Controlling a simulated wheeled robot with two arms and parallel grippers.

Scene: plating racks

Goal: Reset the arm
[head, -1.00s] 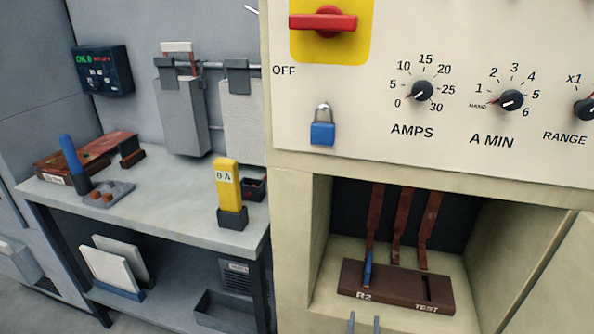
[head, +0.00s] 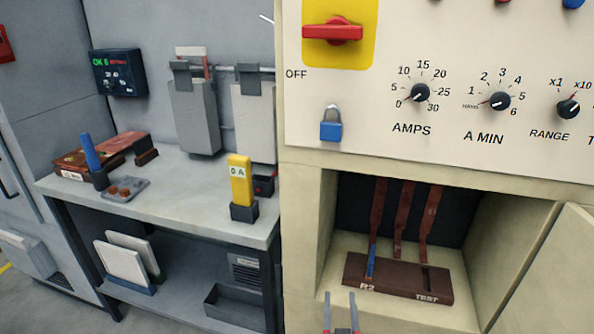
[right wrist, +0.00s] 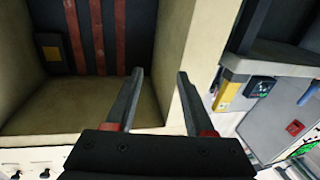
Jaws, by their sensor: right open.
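My right gripper (head: 341,312) shows at the bottom edge of the head view, in front of the open cabinet recess. Its two fingers are apart with nothing between them. In the right wrist view the open gripper (right wrist: 158,80) points toward the recess, with one finger over the opening and the other by its side wall. My left gripper is not in view.
The recess holds a dark red block (head: 398,280) marked R2 and TEST, with a blue piece (head: 371,262) in it. A door (head: 550,270) stands open at right. The bench (head: 190,190) at left holds a yellow 0 A meter (head: 240,182).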

